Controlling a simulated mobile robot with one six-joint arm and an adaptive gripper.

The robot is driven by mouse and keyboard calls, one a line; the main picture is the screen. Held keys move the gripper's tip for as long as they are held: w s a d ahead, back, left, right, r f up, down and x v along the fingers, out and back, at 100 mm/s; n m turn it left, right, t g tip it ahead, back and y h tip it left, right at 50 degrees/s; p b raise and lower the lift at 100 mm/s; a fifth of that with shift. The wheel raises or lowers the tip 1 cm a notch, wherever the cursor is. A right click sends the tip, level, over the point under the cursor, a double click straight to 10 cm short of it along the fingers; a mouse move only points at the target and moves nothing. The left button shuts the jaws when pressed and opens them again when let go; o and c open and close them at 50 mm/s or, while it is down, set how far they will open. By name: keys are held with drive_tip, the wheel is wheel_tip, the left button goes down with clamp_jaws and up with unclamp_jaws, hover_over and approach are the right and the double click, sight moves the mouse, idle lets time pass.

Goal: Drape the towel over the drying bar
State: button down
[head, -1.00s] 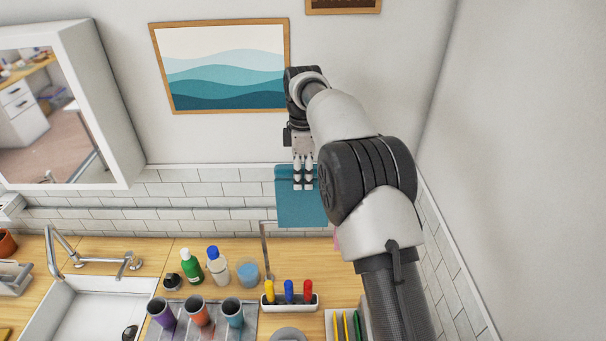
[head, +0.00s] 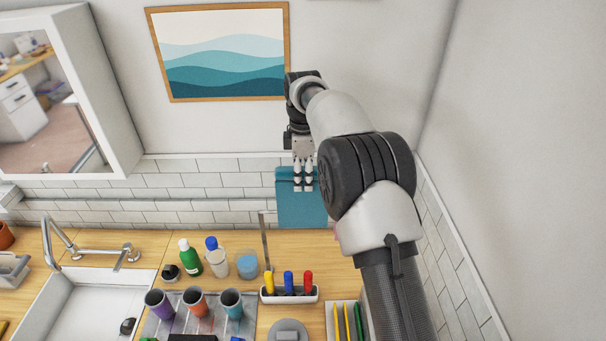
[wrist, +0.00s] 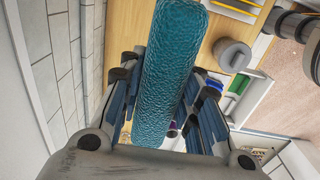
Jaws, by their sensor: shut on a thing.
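The teal towel (head: 302,212) hangs from my gripper (head: 303,183) in the head view, near the tiled back wall above the counter. My gripper is shut on its upper part. In the wrist view the towel (wrist: 172,70) runs between the fingers (wrist: 165,110) as a textured teal band. The drying bar's thin upright post (head: 265,240) stands on the counter just left of the towel's lower edge. A short piece of the bar shows at the post's top; the rest is hidden by the towel and my arm. I cannot tell whether towel and bar touch.
A marker holder (head: 289,293) stands in front of the post. To its left are bottles (head: 190,258), a blue cup (head: 247,264) and a tray with several cups (head: 196,304). A sink (head: 85,300) is at left. A pink thing shows partly beside my arm.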

sight(303, 191)
drive_tip(key=shift+f+b, duration=0.8)
drive_tip(key=shift+f, duration=0.95)
drive_tip(key=shift+f+b, duration=1.95)
drive_tip(key=shift+f, duration=2.6)
drive_tip(key=c, duration=1.1)
unclamp_jaws()
drive_tip(key=shift+r, duration=0.1)
drive_tip(key=shift+r+p, duration=2.9)
drive_tip(key=shift+r, duration=0.6)
